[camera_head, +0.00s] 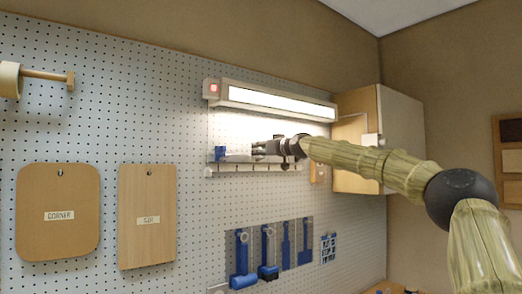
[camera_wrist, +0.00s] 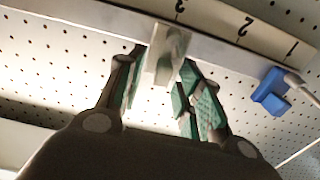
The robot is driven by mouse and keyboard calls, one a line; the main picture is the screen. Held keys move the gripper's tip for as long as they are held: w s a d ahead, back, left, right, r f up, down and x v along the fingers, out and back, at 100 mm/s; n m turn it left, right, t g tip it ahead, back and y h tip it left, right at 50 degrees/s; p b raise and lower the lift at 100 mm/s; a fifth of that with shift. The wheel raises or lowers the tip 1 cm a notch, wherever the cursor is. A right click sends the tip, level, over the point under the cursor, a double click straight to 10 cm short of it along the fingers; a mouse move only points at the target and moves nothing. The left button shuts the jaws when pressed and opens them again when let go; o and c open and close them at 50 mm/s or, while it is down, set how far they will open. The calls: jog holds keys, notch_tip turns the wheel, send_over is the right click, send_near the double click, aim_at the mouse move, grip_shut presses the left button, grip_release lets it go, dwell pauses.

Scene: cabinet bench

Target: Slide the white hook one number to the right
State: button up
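The white hook (camera_wrist: 167,52) is in the upper middle of the wrist view, on a pale rail (camera_wrist: 110,18) near the number 3. The numbers 3, 2 and 1 run left to right there and appear upside down. My gripper (camera_wrist: 162,62) has its two green-padded fingers on either side of the hook, tips close to it. Whether both pads touch it is not clear. In the head view my gripper (camera_head: 262,149) is in front of the rail (camera_head: 235,172) below the lamp, reaching in from the right. It hides the white hook there.
A blue hook (camera_wrist: 270,92) with a pale strand sits near number 1. In the head view, a lit lamp (camera_head: 280,103) hangs above the rail and an open cabinet (camera_head: 355,140) stands to its right. Blue tools (camera_head: 242,260) hang below on the pegboard (camera_head: 100,110).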

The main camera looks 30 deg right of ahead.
jog(key=shift+c, duration=0.4)
grip_shut()
jog(key=d+p, duration=0.5)
jog(key=d, duration=0.3)
jog(key=shift+w+r, duration=0.15)
jog(key=shift+w, duration=0.1)
jog(key=shift+d, duration=0.15)
